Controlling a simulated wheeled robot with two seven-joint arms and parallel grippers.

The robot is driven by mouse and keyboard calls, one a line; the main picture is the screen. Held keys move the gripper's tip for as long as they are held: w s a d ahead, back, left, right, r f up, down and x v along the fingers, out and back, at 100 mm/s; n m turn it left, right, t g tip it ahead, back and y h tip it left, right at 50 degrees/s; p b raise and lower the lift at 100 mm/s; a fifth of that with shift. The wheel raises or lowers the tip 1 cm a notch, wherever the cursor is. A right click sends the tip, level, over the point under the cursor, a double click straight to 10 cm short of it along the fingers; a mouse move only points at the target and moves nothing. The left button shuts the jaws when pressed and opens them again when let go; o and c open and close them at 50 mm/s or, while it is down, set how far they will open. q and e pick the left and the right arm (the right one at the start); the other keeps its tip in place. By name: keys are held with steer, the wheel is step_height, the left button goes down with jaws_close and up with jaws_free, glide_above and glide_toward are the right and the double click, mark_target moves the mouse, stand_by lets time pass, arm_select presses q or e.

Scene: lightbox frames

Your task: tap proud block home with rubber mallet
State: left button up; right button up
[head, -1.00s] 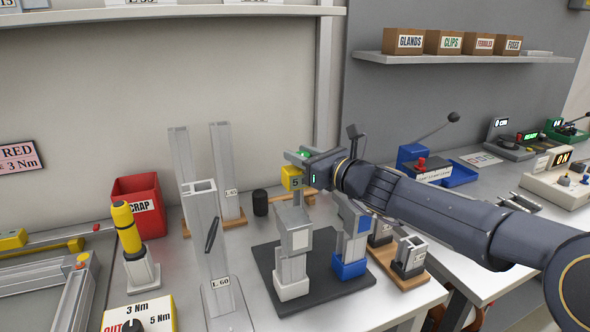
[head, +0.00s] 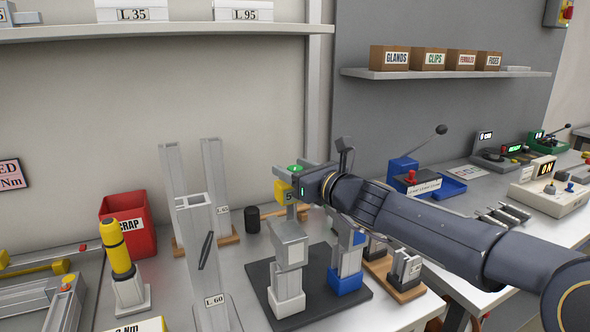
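My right gripper (head: 306,183) reaches in from the right, above a dark mat (head: 354,291). A second grey upright (head: 347,258) with a blue foot stands to the right on the mat. No mallet is clearly recognizable; a small black cylinder (head: 252,219) stands behind the mat. My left gripper is out of view.
Tall grey profiles (head: 213,165) stand on wooden bases behind, and an L 60 profile (head: 201,260) stands left of the mat. A red scrap bin (head: 139,232) and a yellow tool (head: 115,246) are farther left. A wall shelf (head: 445,74) holds labelled boxes.

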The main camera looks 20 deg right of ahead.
steer(key=v, duration=0.7)
steer(key=shift+s+d, duration=0.2)
steer(key=shift+s, duration=0.2)
